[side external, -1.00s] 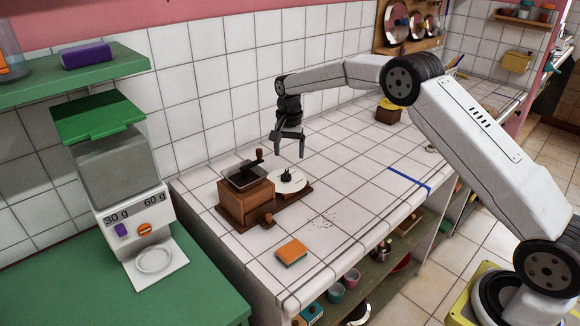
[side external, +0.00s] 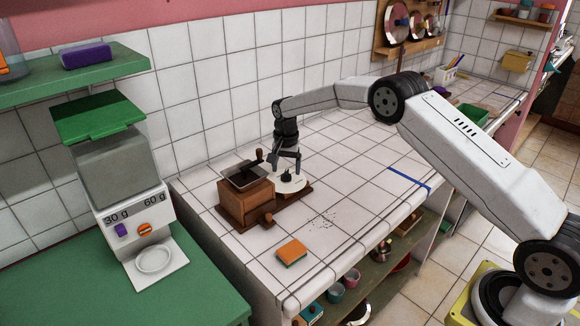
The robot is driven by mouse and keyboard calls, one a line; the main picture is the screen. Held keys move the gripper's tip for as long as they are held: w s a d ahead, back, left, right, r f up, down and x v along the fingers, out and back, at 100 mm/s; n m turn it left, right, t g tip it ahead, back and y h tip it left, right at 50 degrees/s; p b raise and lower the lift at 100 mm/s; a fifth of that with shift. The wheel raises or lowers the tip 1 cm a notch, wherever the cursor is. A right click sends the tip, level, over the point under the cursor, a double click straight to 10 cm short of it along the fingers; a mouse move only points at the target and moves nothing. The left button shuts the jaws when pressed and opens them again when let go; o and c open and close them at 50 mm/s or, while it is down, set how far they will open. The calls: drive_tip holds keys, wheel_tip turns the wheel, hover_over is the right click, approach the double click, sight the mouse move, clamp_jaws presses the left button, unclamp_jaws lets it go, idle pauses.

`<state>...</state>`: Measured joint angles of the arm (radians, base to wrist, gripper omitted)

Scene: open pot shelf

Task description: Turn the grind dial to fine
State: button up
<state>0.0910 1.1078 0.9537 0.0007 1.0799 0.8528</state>
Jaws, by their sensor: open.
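A wooden coffee grinder (side external: 246,203) stands on a brown board on the white tiled counter, with a dark top plate and a crank knob. To its right on the same board lies a round white dial (side external: 296,187) with a small black knob (side external: 286,177) at its middle. My gripper (side external: 286,168) is open and points down just above the black knob, its fingers close to either side. I cannot tell whether the fingers touch the knob. The dial's marks are too small to read, and the gripper hides its far part.
An orange and green sponge (side external: 292,252) lies in front of the grinder, with dark grounds (side external: 322,219) scattered nearby. A dispenser (side external: 117,165) stands on the green surface at left. A blue strip (side external: 410,180) crosses the counter. The counter right of the dial is clear.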

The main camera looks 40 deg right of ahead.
drive_tip(key=shift+f, duration=1)
clamp_jaws()
drive_tip(key=shift+n, duration=0.5)
drive_tip(key=n, duration=0.9)
drive_tip(key=shift+n, duration=0.4)
